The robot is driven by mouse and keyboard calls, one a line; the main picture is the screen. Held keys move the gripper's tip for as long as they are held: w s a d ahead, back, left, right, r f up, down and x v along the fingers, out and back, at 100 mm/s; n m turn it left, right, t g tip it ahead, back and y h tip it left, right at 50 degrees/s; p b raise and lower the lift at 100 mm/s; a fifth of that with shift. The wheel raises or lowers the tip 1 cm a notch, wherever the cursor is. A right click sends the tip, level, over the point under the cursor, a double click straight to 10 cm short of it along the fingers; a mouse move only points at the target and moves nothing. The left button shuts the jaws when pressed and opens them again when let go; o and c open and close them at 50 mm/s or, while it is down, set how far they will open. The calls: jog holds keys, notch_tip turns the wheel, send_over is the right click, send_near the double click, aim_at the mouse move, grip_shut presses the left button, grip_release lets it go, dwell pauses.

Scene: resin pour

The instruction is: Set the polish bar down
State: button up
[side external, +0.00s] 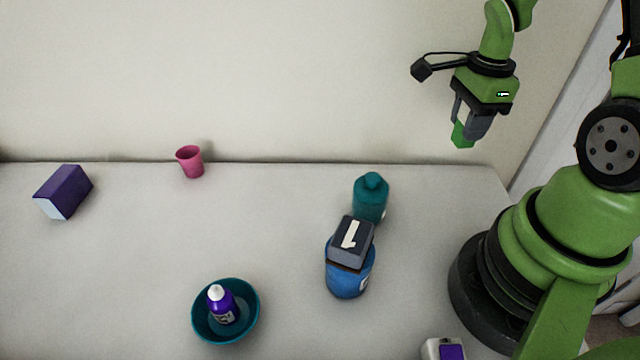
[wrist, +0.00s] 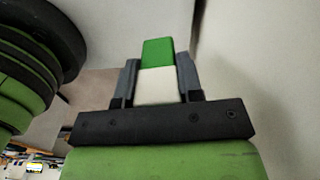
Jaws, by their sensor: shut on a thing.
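The polish bar (side external: 461,136) is a small block with a green end and a white part. It also shows in the wrist view (wrist: 158,53), green end outermost, with the white part between the jaws. My gripper (side external: 470,122) is shut on it, and in the wrist view the grey fingers (wrist: 158,82) stand on both sides of it. My gripper holds the bar in the air, well above the table (side external: 270,230), near its back right corner. The bar touches nothing else that I can see.
A teal bottle (side external: 371,199) stands behind a blue container (side external: 348,275) with a grey block (side external: 351,242) on top. A teal bowl (side external: 201,329) holds a purple bottle (side external: 221,306). A pink cup (side external: 190,163), a purple box (side external: 65,192) and a white-and-purple item (side external: 444,349) stand apart. The table's middle is clear.

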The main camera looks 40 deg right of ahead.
jog(key=w+a+n, duration=1.3)
jog(key=w+a, duration=0.2)
jog(key=a+f+n, duration=0.1)
jog(key=a, duration=0.1)
jog(key=w+a+f+n, duration=0.1)
jog(key=a+f, duration=0.1)
jog(key=a, duration=0.1)
jog(key=a+f+n, duration=0.1)
jog(key=a, duration=0.2)
jog(key=shift+w+a+f, duration=0.25)
jog(key=shift+w+f, duration=0.15)
jog(key=shift+f, duration=2.25)
jog(key=shift+f, duration=0.15)
jog(key=o, duration=1)
jog(key=shift+c, duration=0.2)
